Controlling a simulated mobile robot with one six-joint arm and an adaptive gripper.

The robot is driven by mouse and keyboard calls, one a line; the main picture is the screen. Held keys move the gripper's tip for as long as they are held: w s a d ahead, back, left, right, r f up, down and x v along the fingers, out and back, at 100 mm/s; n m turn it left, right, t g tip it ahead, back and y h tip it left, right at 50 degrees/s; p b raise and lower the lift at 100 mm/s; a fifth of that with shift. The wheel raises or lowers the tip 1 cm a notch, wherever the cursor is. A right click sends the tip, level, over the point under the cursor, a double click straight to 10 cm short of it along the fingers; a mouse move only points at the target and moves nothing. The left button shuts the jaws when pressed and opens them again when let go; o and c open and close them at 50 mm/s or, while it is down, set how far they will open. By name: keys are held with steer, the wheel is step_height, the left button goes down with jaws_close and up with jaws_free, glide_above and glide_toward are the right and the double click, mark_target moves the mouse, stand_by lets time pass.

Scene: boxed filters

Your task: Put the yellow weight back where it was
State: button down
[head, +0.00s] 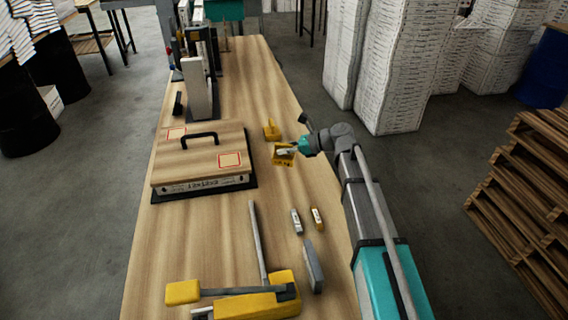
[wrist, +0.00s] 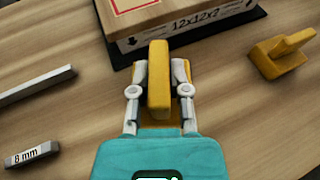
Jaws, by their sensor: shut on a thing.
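My gripper (head: 292,150) is shut on a yellow weight (head: 283,160), just right of the boxed filter (head: 204,184). In the wrist view the weight's upright grip (wrist: 158,80) stands between my two fingers (wrist: 158,92), with its base partly hidden below. I cannot tell whether it touches the table. A second yellow weight (head: 271,131) stands on the table further back; it is at the right in the wrist view (wrist: 278,60). On the box lies a wooden board (head: 200,150) with a black handle and two red-outlined squares, one at back left (head: 176,133), one at front right (head: 230,160). Both squares look empty.
Nearer on the wooden table (head: 175,240) lie a yellow-and-grey tool (head: 248,303), a grey block (head: 313,266), and two small blocks, one grey (head: 296,221) and one orange (head: 318,220). A machine (head: 200,85) stands behind the box. Table left of the tool is clear.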

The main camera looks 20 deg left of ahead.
mark_target(285, 156)
steer(key=shift+w+a+f+b, duration=0.35)
steer(key=shift+w+f, duration=0.1)
steer(key=shift+f, duration=0.2)
steer(key=shift+w+a+f+b, duration=0.15)
steer(key=shift+w+f+b, duration=0.25)
steer(key=shift+f+b, duration=1.6)
steer(key=shift+f, duration=0.1)
steer(key=c, duration=0.6)
jaws_free()
steer(key=shift+r, duration=0.2)
steer(key=shift+d+r, duration=0.15)
steer(key=shift+d, duration=0.25)
steer(key=p+v, duration=0.4)
steer(key=v, duration=0.7)
steer(key=shift+d, duration=0.1)
